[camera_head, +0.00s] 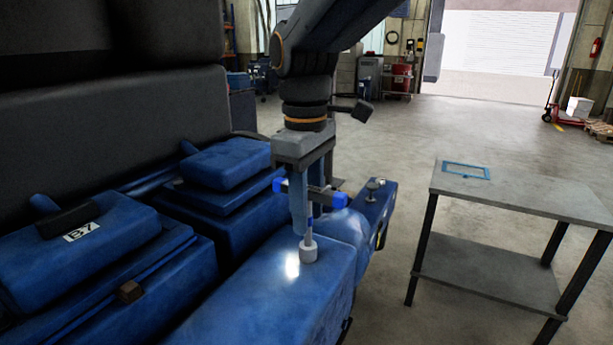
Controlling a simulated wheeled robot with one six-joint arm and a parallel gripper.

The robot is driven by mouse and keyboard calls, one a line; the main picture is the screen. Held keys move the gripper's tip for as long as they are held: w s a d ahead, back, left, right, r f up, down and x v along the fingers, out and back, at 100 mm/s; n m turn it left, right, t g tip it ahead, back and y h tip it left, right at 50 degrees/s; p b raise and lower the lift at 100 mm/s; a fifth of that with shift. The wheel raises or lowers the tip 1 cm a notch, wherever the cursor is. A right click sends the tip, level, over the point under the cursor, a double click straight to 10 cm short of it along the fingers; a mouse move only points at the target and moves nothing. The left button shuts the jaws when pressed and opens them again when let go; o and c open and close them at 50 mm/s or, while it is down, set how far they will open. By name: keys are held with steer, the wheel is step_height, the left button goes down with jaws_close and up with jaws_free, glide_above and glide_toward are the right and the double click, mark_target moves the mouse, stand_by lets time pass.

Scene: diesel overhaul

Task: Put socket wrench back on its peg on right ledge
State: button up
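The socket wrench (309,222) hangs upright under my gripper (312,195). Its blue crossbar lies level at the fingers, and a thin shaft runs down to a pale cylindrical end. My gripper points down and looks shut on the wrench near the crossbar. The pale end is just over or touching the top of the blue right ledge (258,300); I cannot tell which. I cannot make out a separate peg there; the pale end may hide it.
A blue block with a small knob (375,184) stands beyond the ledge. Blue engine covers (85,245) lie left. A grey two-level table (520,192) with a blue frame (466,171) stands right. Open floor lies between the ledge and the table.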

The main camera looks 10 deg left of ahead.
step_height(320, 180, up, 9)
steer(key=b, duration=0.2)
steer(key=shift+a+r+b, duration=0.1)
steer(key=shift+r+b, duration=0.05)
steer(key=shift+b, duration=0.2)
